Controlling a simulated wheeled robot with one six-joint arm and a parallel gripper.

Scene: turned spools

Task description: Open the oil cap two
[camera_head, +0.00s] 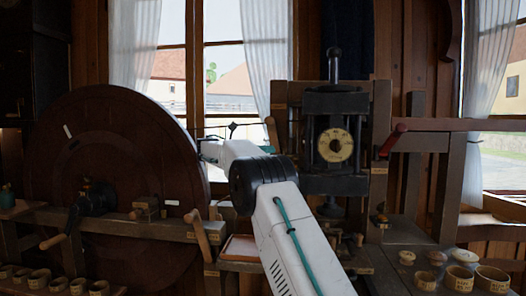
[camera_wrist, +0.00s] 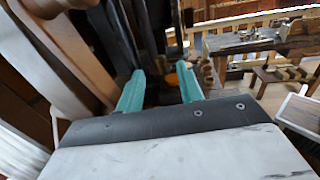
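My gripper (camera_wrist: 160,71) shows in the wrist view as two teal fingers standing well apart, with nothing clearly held between them. A small orange-yellow part (camera_wrist: 172,80) shows beyond the fingers, near the right one; whether it is an oil cap I cannot tell. In the head view my white arm reaches up and left in front of the machine, and its far end is partly hidden behind its own dark joint. A small brass fitting (camera_head: 380,218) sits on the frame at the right and another (camera_head: 146,206) on the left beam. No cap marked two is readable.
A large dark wheel (camera_head: 115,150) fills the left. A black press with a round dial (camera_head: 335,145) stands right of my arm. Wooden handles (camera_head: 200,235) and a red handle (camera_head: 393,138) stick out. Several small cups (camera_head: 459,278) stand at the lower right.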

